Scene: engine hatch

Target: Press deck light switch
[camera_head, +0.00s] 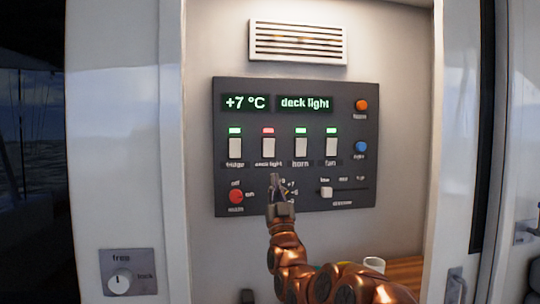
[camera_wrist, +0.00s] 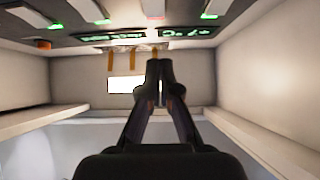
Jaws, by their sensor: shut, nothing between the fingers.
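The deck light switch (camera_head: 268,147) is a white rocker on the dark control panel (camera_head: 350,110), second from the left in its row, with a red lamp above it. The panel's display (camera_head: 304,103) reads "deck light". My gripper (camera_head: 275,180) is shut and empty, its fingertips a little below the switch and its label in the head view. It covers part of a dial on the panel's lower middle. In the wrist view my gripper (camera_wrist: 160,75) shows shut, with the red lamp (camera_wrist: 155,17) above its tips near the top edge. No contact with the switch shows.
The fridge switch (camera_head: 235,147) and horn switch (camera_head: 300,146) flank it closely, both with green lamps. A red button (camera_head: 236,196) and a slider (camera_head: 327,192) sit lower on the panel. A vent (camera_head: 298,41) is above. A white cup (camera_head: 374,264) stands below right.

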